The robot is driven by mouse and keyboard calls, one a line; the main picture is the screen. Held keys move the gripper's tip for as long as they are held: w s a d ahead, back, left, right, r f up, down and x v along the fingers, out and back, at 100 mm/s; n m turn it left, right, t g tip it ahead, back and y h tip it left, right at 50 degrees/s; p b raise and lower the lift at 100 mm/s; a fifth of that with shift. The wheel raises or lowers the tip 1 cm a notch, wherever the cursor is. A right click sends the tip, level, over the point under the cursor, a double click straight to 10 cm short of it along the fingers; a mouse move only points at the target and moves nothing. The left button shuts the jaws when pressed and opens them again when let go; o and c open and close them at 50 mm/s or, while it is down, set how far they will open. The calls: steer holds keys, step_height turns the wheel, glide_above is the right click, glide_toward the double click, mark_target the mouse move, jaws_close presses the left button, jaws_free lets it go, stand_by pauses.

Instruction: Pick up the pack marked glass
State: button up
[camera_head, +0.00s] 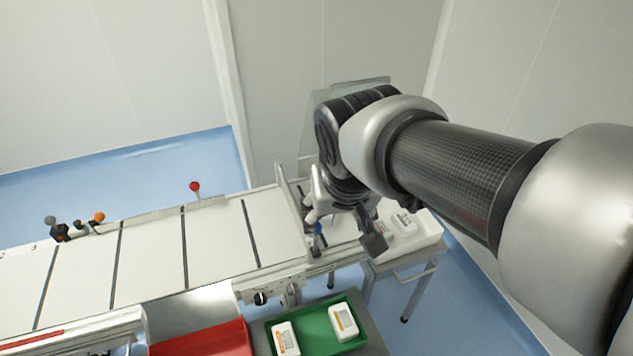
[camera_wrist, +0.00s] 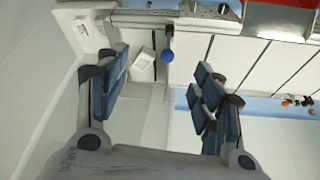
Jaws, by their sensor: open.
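My gripper (camera_head: 345,232) hangs over the right end of the conveyor, beside the white bin (camera_head: 418,246). In the wrist view my gripper (camera_wrist: 162,88) is open, with nothing between its fingers. A white pack with dark print (camera_head: 403,222) lies in the white bin. Two white packs with orange or yellow marks, one at left (camera_head: 286,340) and one at right (camera_head: 343,323), lie in the green tray (camera_head: 270,329). The print is too small to read, so I cannot tell which pack is marked glass.
The white conveyor (camera_head: 215,245) with dark cross lines runs left. A red tray (camera_head: 205,342) stands left of the green one. A clear guard (camera_head: 312,125) stands behind my wrist. A red knob (camera_head: 195,187) stands behind the belt.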

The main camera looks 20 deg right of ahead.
steer(key=shift+o, duration=0.8)
steer(key=w+d+f+m, duration=0.1)
steer(key=w+d+f, duration=0.2)
steer(key=w, duration=0.6)
steer(key=shift+f+m+h+b, duration=0.3)
steer(key=shift+f+h+b, duration=0.15)
steer(key=shift+f, duration=0.25)
steer(key=w+d+f+m+b, duration=0.1)
steer(key=w+f, duration=0.4)
steer(key=f, duration=0.1)
steer(key=w+d+f+m+b, duration=0.1)
steer(key=w+d+f, duration=0.1)
steer(key=w+f, duration=0.3)
steer(key=w+d+f+b, duration=0.1)
steer(key=w+f, duration=0.5)
steer(key=f, duration=0.3)
steer(key=shift+d+m+g+h, duration=0.25)
steer(key=shift+d+m+g, duration=0.05)
steer(key=shift+d+m, duration=0.1)
steer(key=b+x, duration=0.1)
steer(key=x, duration=0.5)
steer(key=shift+w+d+f, duration=0.1)
steer(key=shift+w+f, duration=0.05)
steer(key=shift+c, duration=0.2)
steer(key=c, duration=1.2)
